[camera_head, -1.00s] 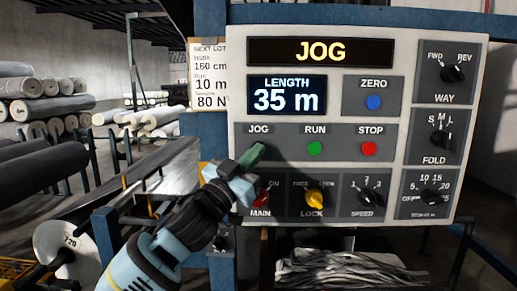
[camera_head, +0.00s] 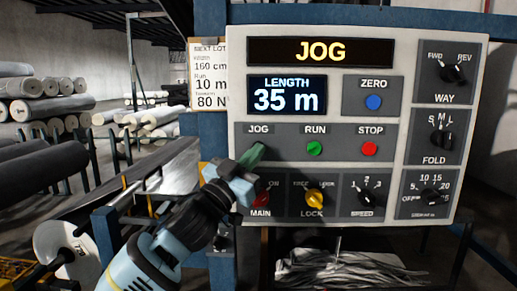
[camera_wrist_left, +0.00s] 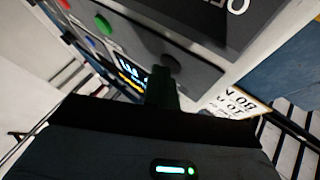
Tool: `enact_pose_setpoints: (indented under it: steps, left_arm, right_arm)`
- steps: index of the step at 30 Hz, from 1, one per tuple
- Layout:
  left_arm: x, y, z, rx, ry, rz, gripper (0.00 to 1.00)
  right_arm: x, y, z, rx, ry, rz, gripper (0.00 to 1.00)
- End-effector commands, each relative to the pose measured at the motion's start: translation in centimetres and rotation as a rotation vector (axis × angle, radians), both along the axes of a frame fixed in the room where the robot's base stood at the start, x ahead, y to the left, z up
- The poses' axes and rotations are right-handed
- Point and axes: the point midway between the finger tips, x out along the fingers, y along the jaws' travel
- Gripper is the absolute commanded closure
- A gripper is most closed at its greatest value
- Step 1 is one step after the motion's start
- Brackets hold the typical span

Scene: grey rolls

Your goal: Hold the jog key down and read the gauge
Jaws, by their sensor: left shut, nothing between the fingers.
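The grey control panel (camera_head: 400,55) fills the right of the head view. Its top display (camera_head: 320,51) reads JOG, and the gauge, the LENGTH display (camera_head: 287,96), reads 35 m. My left gripper (camera_head: 252,156) is shut and empty, its greenish fingertips at the jog key's place under the JOG label. The fingers hide most or all of the key in the head view. In the left wrist view the shut fingers (camera_wrist_left: 162,90) reach the panel face at a dark round spot, likely the key. My right gripper is not in view.
The green RUN button (camera_head: 314,148) and red STOP button (camera_head: 369,149) sit right of the fingers. The MAIN switch, yellow LOCK knob (camera_head: 314,199) and SPEED knob are close below. A paper card (camera_head: 205,75) hangs left.

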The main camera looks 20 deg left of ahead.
Motion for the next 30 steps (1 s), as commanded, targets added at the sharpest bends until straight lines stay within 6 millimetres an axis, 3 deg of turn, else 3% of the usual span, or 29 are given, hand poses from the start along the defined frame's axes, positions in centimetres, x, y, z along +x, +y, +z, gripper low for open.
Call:
enact_pose_setpoints:
  steps: [30]
  left_arm:
    - [0.06, 0.07, -0.05, -0.001, 0.002, 0.002, 1.0]
  right_arm:
    - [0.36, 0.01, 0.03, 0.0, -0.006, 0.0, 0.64]
